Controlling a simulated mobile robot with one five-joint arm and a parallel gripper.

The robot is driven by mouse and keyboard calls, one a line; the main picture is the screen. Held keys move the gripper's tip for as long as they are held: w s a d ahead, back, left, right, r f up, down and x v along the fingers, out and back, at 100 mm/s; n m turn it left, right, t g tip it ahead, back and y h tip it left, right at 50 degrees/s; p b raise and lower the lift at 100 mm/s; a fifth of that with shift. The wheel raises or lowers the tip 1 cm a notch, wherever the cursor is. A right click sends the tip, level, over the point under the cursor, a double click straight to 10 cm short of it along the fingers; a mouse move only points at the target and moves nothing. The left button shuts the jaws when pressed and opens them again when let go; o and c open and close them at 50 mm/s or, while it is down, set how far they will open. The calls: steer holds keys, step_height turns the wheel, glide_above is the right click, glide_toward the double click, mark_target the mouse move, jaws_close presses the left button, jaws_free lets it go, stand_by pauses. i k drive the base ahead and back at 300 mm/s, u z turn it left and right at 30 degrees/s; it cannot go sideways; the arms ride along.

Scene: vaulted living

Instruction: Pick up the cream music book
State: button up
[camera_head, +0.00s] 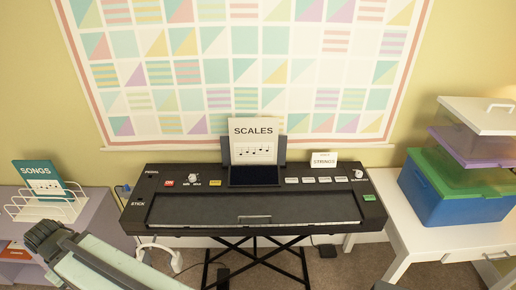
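A cream music book labelled SCALES (253,141) stands upright, leaning on the dark music rest (254,174) of a black keyboard in the middle of the picture. Its front shows a line of notes. A pale and dark part of my arm shows at the lower left, in front of the keyboard's left side. I cannot make out my gripper's fingers, and nothing of mine touches the book.
The black keyboard (170,208) stands on crossed legs. A small STRINGS card (324,159) stands at its right. A teal SONGS book (42,178) is in a white rack (30,212) at left. Stacked bins (455,190) sit on a white table (440,240) at right.

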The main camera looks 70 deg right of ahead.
mark_target(254, 141)
steer(key=z, duration=0.1)
steer(key=i, duration=1)
steer(key=u, duration=0.05)
